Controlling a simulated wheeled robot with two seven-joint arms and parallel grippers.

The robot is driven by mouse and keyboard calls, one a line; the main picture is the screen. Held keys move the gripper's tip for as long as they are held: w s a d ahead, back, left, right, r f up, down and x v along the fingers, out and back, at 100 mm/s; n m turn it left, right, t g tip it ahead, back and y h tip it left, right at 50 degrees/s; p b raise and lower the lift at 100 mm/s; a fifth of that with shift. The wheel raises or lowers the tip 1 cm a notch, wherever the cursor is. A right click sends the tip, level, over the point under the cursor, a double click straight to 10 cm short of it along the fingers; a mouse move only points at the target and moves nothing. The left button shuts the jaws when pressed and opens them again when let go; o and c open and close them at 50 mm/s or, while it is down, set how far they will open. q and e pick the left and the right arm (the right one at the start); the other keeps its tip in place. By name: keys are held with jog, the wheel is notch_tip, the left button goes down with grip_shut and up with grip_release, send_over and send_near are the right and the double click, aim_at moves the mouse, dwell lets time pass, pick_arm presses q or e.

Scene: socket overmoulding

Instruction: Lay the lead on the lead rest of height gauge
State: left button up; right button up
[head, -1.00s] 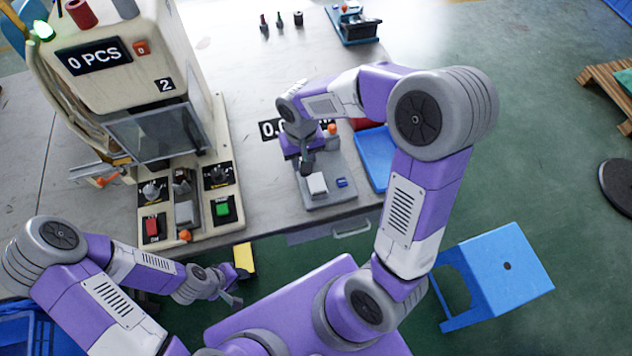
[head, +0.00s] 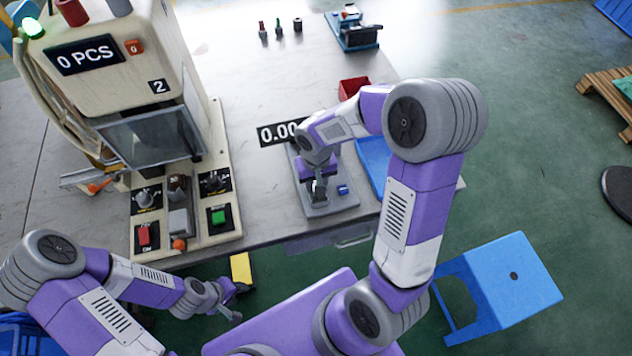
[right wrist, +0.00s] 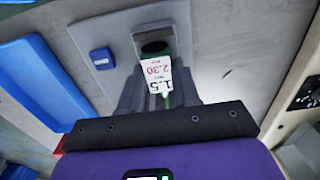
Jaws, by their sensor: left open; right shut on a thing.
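The height gauge is a grey base plate (head: 336,203) with a small blue button and a 0.00 display (head: 278,132), on the table's right part. My right gripper (head: 319,190) points down over the plate and hides its pale pad. In the right wrist view the gripper (right wrist: 158,100) is shut on the lead (right wrist: 157,80), a narrow green piece with a white tag reading 1.5 and 2.30. Its far end is near a dark round opening in a grey block on the gauge (right wrist: 95,20). Contact with the rest cannot be told. My left gripper (head: 236,304) is open and empty, low before the table.
A moulding machine (head: 140,90) with buttons stands left of the gauge. A blue tray (head: 374,160) and a red bin (head: 354,86) lie to its right and behind. A blue fixture (head: 352,32) stands at the back. A blue stool (head: 510,285) is at front right.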

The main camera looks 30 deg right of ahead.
jog(key=shift+f, duration=0.1)
jog(key=o, duration=1)
jog(key=shift+o, duration=0.2)
jog(key=shift+r, duration=0.3)
notch_tip(320, 180, up, 12)
jog(key=p, duration=0.3)
jog(key=shift+p, duration=0.3)
jog(key=shift+f, duration=0.1)
